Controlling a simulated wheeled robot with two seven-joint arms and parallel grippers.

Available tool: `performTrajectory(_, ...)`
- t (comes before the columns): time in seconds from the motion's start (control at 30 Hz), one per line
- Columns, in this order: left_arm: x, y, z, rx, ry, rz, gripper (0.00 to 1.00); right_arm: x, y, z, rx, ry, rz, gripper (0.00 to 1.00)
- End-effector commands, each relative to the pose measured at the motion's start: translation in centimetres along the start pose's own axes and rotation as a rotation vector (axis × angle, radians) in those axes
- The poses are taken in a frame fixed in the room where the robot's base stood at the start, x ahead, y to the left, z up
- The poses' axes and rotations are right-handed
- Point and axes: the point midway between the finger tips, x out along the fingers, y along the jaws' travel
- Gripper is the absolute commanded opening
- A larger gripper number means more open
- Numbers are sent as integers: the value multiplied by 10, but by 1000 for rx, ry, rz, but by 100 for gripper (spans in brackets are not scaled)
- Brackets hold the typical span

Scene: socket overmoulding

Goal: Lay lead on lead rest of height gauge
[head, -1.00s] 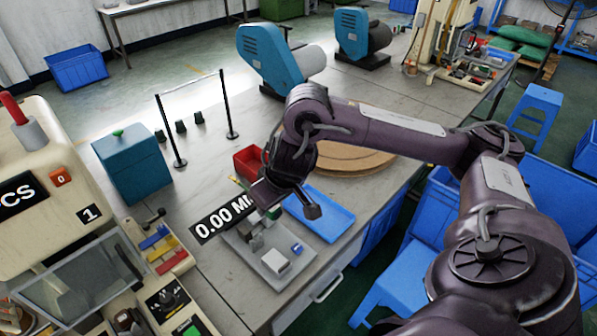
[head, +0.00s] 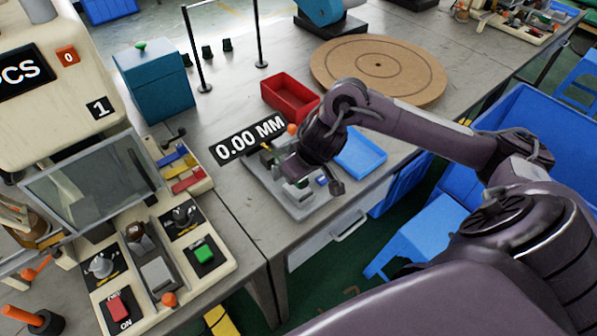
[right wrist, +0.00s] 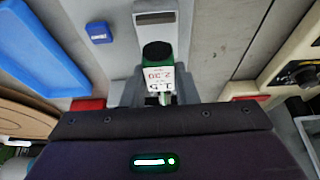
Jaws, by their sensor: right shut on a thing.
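The height gauge stands on a grey base plate (head: 265,186) on the bench, with a black display (head: 250,140) reading 0.00 MM behind it. A pale block (head: 297,192) and a small blue block (head: 322,181) sit on the plate. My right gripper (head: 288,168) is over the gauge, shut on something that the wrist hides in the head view. In the right wrist view a green and black piece with a white label (right wrist: 157,75) shows just beyond the gripper body, below a slotted grey block (right wrist: 155,18). I cannot make out the lead or its rest. My left gripper is out of view.
A red bin (head: 290,95) and a blue tray (head: 360,153) stand near the gauge. A round wooden board (head: 400,65) lies behind. A beige machine with a control panel (head: 150,270) stands to the left. A teal box (head: 152,80) is at the back left.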

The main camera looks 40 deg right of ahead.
Motion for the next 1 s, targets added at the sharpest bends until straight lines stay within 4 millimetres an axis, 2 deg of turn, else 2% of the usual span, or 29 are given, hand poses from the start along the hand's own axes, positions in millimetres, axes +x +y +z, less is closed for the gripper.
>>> performTrajectory(0.03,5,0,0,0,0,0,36,11,0,6,2,-4,-1,4)
performTrajectory(0.13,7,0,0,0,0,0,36,21,0,10,1,-3,0,4)
performTrajectory(0.57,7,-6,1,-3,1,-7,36,27,0,11,0,-1,0,4)
performTrajectory(0.6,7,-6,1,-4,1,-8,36,27,0,11,0,-1,0,29)
performTrajectory(0.73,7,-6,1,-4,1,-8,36,26,0,11,0,-1,0,46)
performTrajectory(1.0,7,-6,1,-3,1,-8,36,26,0,11,0,0,0,48)
